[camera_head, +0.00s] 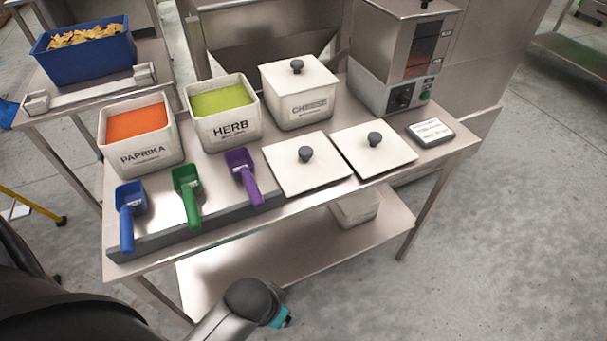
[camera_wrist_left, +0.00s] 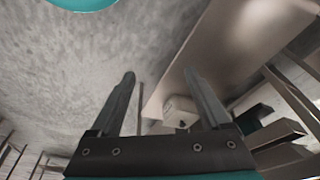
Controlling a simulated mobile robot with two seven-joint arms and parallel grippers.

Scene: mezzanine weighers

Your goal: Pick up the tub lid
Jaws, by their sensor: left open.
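Two square cream tub lids with dark round knobs lie flat on the steel table, a left lid (camera_head: 290,175) and a right lid (camera_head: 390,158). A third lid (camera_head: 285,73) sits on the tub marked CHEESE (camera_head: 308,110). The PAPRIKA tub (camera_head: 143,157) and HERB tub (camera_head: 228,132) are uncovered, showing orange and green contents. My left gripper (camera_wrist_left: 160,75) is open and empty in the left wrist view, apart from any lid. My arm shows low in the head view, in front of the table; its fingers cannot be made out there. My right gripper is not in view.
Blue (camera_head: 130,215), green (camera_head: 188,195) and purple (camera_head: 243,175) scoops lie on a raised ledge along the table front. A steel machine (camera_head: 385,65) and a small display unit (camera_head: 431,133) stand right. A lower shelf (camera_head: 250,265) holds a pale box (camera_head: 354,208).

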